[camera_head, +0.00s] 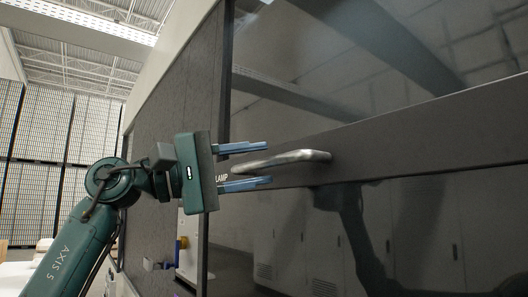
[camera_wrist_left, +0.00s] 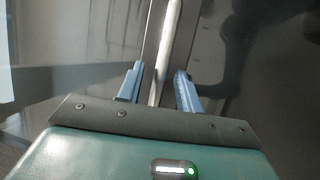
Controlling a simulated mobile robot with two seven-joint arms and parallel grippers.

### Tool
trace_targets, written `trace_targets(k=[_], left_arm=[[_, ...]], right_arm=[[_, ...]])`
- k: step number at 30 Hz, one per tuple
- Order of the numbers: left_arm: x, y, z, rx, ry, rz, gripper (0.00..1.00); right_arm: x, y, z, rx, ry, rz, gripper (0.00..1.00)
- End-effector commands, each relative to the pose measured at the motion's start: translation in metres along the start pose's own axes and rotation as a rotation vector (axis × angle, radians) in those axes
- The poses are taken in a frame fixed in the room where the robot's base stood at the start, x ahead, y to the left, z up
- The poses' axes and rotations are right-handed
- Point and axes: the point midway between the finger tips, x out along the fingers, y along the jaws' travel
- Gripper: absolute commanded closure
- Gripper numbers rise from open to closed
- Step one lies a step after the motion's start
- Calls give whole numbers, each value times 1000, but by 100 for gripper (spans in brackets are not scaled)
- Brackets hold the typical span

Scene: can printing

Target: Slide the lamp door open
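The lamp door (camera_head: 420,125) is a dark, glossy panel with a grey band across it, filling the right of the head view. A silver bar handle (camera_head: 290,159) sticks out from the band, beside the partly covered word "LAMP". My left gripper (camera_head: 268,165) is open, with its blue fingers above and below the handle's left end. In the left wrist view the handle (camera_wrist_left: 165,50) runs between the two spread fingers (camera_wrist_left: 158,88), with a gap to the right finger; contact on the left side cannot be told. My right gripper is not in view.
A dark textured wall panel (camera_head: 170,95) stands left of the door, behind my arm. Below it is an opening with a small yellow and blue fitting (camera_head: 181,243). Tall racks of stacked cans (camera_head: 40,125) stand far left. The glossy door reflects lockers and my arm.

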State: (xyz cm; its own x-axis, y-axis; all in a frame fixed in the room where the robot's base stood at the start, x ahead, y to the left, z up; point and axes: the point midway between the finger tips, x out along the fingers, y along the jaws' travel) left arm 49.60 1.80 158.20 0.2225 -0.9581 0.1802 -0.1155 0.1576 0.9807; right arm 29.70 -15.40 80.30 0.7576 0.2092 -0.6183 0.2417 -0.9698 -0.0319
Motion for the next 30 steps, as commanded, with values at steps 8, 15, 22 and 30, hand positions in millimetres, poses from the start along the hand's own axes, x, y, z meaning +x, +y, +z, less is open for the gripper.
trace_targets(k=[8,15,22,30], left_arm=[[21,0,0,-1,1,-1,64],[21,-1,0,-1,1,-1,64],[21,-1,0,-1,1,0,82],[21,-1,0,-1,1,-1,100]], right_arm=[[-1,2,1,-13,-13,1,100],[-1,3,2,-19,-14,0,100],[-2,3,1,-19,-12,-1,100],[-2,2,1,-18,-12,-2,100]])
